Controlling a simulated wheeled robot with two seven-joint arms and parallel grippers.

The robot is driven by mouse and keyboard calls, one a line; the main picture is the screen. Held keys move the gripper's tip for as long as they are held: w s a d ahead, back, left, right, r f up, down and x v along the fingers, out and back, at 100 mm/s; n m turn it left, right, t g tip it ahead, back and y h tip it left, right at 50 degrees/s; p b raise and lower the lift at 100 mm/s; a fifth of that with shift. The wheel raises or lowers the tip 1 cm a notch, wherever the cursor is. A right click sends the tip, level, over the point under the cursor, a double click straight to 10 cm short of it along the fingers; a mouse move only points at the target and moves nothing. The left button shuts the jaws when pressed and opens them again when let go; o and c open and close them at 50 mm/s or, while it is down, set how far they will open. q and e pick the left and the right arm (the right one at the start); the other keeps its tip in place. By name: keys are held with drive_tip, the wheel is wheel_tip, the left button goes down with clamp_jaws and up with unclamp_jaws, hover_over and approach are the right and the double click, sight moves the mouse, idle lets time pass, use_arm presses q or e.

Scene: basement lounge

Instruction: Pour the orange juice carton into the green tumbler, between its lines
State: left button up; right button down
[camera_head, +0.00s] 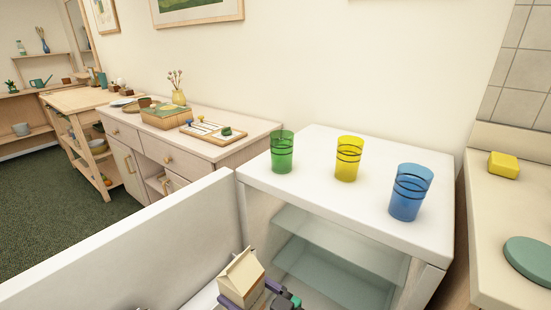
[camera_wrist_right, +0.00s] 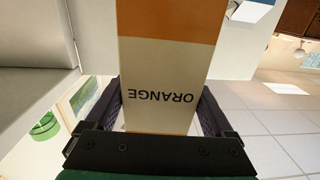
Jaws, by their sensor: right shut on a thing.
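The orange juice carton (camera_head: 242,277), cream with a gabled top, is at the bottom of the head view. My right gripper (camera_head: 270,293) is shut on it. In the right wrist view the carton (camera_wrist_right: 164,65) stands between both fingers, showing orange and white bands and the word ORANGE. The carton looks roughly upright, in front of and below the fridge top; its base is hidden. The green tumbler (camera_head: 282,152) stands upright on the left of the white fridge top (camera_head: 315,188), apart from the carton. Dark lines ring it; its contents cannot be told.
A yellow tumbler (camera_head: 348,158) and a blue tumbler (camera_head: 408,192) stand right of the green one. The open white fridge door (camera_head: 130,245) rises on the left. A counter with a yellow sponge (camera_head: 503,165) is at right. A sideboard (camera_head: 205,148) stands behind at left.

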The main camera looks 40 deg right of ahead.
drive_tip(key=w+d+r+p, duration=0.2)
drive_tip(key=w+r+p, duration=0.7)
drive_tip(key=r+p, duration=0.45)
use_arm(q)
drive_tip(key=s+a+r+p, duration=0.3)
drive_tip(key=s+r+p, duration=0.4)
drive_tip(key=r, duration=0.8)
drive_tip(key=s, duration=0.3)
drive_tip(key=shift+a+r+m, duration=0.15)
drive_tip(key=shift+r+m, duration=0.25)
use_arm(e)
drive_tip(key=w+d+r+m+h, duration=0.1)
drive_tip(key=w+d+r+m, duration=0.6)
drive_tip(key=d, duration=0.4)
drive_tip(key=shift+d+r, duration=0.25)
drive_tip(key=shift+r, duration=0.6)
use_arm(q)
drive_tip(key=shift+s+r, duration=0.1)
use_arm(e)
drive_tip(key=shift+d+r+m, duration=0.2)
drive_tip(key=shift+r+m, duration=0.1)
drive_tip(key=shift+m, duration=0.45)
drive_tip(key=shift+d+r+m, duration=0.15)
drive_tip(key=shift+r+m, duration=0.15)
drive_tip(key=shift+m, duration=0.45)
